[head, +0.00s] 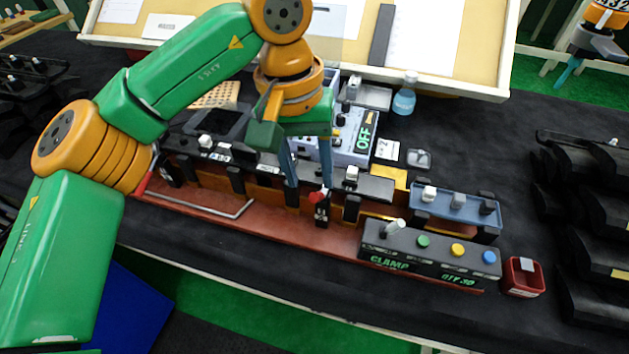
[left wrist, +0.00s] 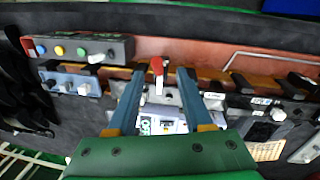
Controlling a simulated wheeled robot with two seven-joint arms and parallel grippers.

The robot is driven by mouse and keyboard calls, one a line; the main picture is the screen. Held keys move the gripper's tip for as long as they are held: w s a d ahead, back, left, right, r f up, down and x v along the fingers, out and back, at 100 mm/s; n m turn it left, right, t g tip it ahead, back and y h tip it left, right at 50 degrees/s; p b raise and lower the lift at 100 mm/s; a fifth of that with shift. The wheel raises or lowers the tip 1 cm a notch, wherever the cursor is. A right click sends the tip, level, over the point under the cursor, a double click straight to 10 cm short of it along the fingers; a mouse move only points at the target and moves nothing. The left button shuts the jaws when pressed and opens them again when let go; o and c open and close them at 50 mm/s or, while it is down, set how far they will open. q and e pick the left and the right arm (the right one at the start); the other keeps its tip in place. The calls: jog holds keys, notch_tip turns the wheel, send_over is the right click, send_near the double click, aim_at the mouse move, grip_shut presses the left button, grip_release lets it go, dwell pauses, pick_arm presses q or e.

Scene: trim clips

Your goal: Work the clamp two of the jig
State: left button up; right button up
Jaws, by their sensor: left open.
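The jig is a long red-brown base (head: 270,222) with a dark trim strip and several black holders along it. A toggle clamp with a red-tipped lever (head: 318,198) stands at its front middle; no number on it is legible. My left gripper (head: 309,187) is open above this clamp, fingers pointing down. In the left wrist view the red tip (left wrist: 157,65) lies between the two fingertips of my left gripper (left wrist: 160,74), with gaps on both sides. Contact cannot be made out.
A control box (head: 430,254) reading "CLAMP", with a lever and coloured buttons, stands right of the clamp. A device showing "OFF" (head: 363,138) is behind the jig. A bent metal rod (head: 200,207) lies left. A red bin (head: 523,277) is at right.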

aim_at(314, 193)
pick_arm(q)
jog(key=f, duration=0.3)
jog(key=s+f+p, duration=0.1)
jog(key=shift+d+f, duration=0.15)
jog(key=shift+d, duration=0.25)
jog(key=shift+w+f, duration=0.3)
jog(key=shift+f, duration=0.15)
jog(key=shift+s+r, duration=0.1)
jog(key=shift+s, duration=0.05)
grip_shut()
dwell(0.4)
